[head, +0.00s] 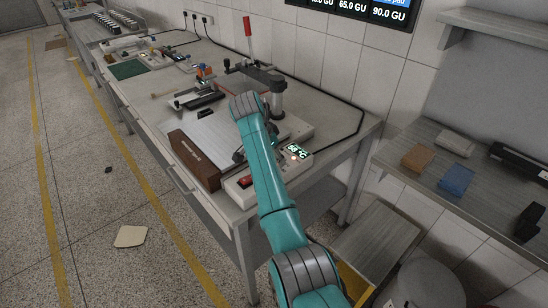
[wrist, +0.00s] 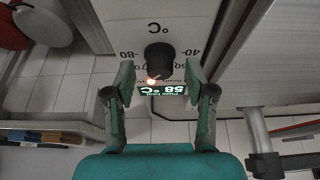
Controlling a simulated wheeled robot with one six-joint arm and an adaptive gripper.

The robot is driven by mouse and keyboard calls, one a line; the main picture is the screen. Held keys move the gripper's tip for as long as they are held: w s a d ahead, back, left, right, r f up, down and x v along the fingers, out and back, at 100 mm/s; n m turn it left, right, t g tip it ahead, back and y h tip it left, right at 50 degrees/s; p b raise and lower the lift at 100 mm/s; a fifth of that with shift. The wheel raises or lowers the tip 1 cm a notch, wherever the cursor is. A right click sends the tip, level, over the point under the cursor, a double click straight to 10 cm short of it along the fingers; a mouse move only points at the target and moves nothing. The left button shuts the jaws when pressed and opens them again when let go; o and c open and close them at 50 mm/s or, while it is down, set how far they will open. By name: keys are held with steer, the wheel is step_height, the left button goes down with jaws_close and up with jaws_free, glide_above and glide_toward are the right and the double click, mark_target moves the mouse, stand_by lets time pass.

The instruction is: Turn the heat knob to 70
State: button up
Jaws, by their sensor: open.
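The black heat knob (wrist: 158,58) is in the upper middle of the wrist view, on a pale panel with upside-down marks; 80 shows on its left and 40 on its right. My gripper (wrist: 160,72) is open, one finger on each side of the knob, with gaps visible; I cannot tell whether the tips reach its depth. Below the knob a display (wrist: 163,91) reads 58 °C, beside a lit orange lamp (wrist: 151,80). In the head view the display (head: 297,150) also shows, but my arm hides the knob.
The workbench (head: 155,118) holds a wooden block (head: 193,160), a red-handled lever (head: 248,30) and several tools. A side shelf (head: 400,170) on the right holds several coloured blocks. A wall screen (head: 350,10) hangs above. A stool (head: 425,285) stands at lower right.

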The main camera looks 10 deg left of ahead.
steer(key=v, duration=1.1)
steer(key=shift+r, duration=0.15)
steer(key=shift+s, duration=0.15)
